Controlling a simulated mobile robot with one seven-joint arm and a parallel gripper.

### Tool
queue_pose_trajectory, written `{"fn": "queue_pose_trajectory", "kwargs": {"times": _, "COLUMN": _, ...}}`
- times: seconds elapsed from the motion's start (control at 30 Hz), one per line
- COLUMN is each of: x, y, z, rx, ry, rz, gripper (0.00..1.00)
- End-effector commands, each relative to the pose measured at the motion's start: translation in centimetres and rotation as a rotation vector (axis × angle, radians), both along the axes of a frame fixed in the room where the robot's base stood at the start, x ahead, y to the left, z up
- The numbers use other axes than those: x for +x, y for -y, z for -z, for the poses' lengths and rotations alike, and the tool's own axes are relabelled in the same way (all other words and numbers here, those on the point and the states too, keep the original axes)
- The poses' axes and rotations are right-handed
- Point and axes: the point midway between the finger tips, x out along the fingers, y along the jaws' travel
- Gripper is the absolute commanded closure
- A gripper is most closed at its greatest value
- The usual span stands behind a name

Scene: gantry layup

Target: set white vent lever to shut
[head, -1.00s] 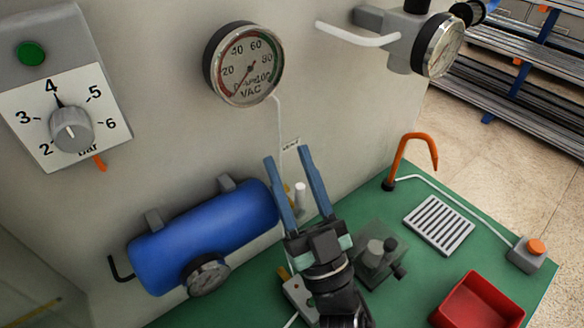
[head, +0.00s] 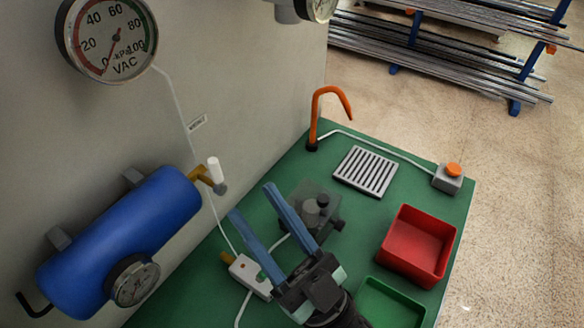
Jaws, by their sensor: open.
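A small white lever (head: 214,170) stands upright on a brass fitting (head: 205,177) at the right end of the blue tank (head: 125,245), by the wall. It looks like the vent lever; no label on it can be read. My gripper (head: 253,202) is open and empty, its two blue fingers pointing up and left. The fingertips show a little right of and below the white lever, apart from it in the picture.
A grey block (head: 311,212) under a clear cover sits just beyond my fingers. A white switch box (head: 250,276), red bin (head: 418,246), green tray (head: 388,304), grey grille (head: 365,171) and orange hook (head: 316,115) stand on the green bench. Vacuum gauge (head: 108,38) hangs above.

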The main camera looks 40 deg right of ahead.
Motion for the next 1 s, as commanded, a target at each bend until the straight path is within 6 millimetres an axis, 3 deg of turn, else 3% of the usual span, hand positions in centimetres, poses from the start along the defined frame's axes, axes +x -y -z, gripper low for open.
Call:
{"fn": "queue_pose_trajectory", "kwargs": {"times": 0.1, "x": -2.1, "y": 0.3, "z": 0.1, "rx": -0.002, "ry": -0.002, "rz": 0.001, "gripper": 0.53}}
{"fn": "queue_pose_trajectory", "kwargs": {"times": 0.33, "x": -4.2, "y": 0.7, "z": 0.0, "rx": 0.000, "ry": 0.001, "rz": 0.000, "gripper": 0.53}}
{"fn": "queue_pose_trajectory", "kwargs": {"times": 1.0, "x": -4.1, "y": 0.7, "z": -0.6, "rx": 0.002, "ry": 0.009, "rz": 0.005, "gripper": 0.53}}
